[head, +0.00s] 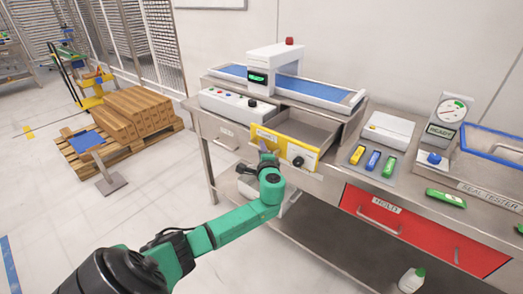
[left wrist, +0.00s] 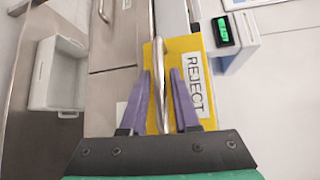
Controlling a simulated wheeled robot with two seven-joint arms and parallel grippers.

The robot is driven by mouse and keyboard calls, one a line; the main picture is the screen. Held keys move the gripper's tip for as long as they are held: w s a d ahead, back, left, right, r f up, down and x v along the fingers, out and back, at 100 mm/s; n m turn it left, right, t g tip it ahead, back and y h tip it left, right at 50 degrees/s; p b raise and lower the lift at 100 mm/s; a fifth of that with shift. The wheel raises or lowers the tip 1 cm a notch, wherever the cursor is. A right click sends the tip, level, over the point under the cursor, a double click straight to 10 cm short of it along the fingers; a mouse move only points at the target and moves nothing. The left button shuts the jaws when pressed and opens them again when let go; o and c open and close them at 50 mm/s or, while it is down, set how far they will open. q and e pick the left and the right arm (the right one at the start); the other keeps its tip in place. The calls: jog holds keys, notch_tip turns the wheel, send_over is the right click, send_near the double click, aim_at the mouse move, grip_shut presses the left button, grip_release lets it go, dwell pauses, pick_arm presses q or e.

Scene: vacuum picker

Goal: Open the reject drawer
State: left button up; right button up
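The reject drawer (head: 283,144) has a yellow front and stands pulled out below the inspection machine, its grey inside visible in the head view. In the left wrist view its yellow front (left wrist: 188,48) bears a REJECT label (left wrist: 197,85) and a metal bar handle (left wrist: 157,80). My left gripper (head: 264,156) is at the left part of the drawer front. Its purple fingers (left wrist: 160,75) stand apart on either side of the handle, with gaps visible. Contact with the handle cannot be told. My right gripper is not in view.
The inspection machine (head: 273,62) with a blue belt stands above the drawer. A black knob (head: 298,161) shows at the front's right part. A red HOLD drawer (head: 385,218) is at right, shut. A white bin (left wrist: 66,75) shows in the left wrist view.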

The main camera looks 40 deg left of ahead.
pick_arm(q)
jog(key=b+v, duration=0.1)
jog(key=v, duration=1.3)
jog(key=shift+s+d, duration=0.2)
jog(key=s+f+g+h, duration=0.3)
jog(key=s+f+h, duration=0.1)
jog(key=f, duration=1.3)
jog(key=s+f+g+h, duration=0.3)
jog(key=f, duration=1.5)
jog(key=s+d+f+n+g+h, duration=0.1)
jog(key=s+d+f+n, duration=0.1)
jog(key=s+f, duration=0.4)
jog(key=s+d+f+n+g+h, duration=0.1)
jog(key=s+f, duration=0.5)
jog(key=s, duration=0.8)
jog(key=s+d+f+n+g+h, duration=0.2)
jog(key=s+d+f+n+h, duration=0.1)
jog(key=s+f, duration=0.4)
jog(key=s+n, duration=0.1)
jog(key=s, duration=0.2)
jog(key=shift+d+n, duration=0.4)
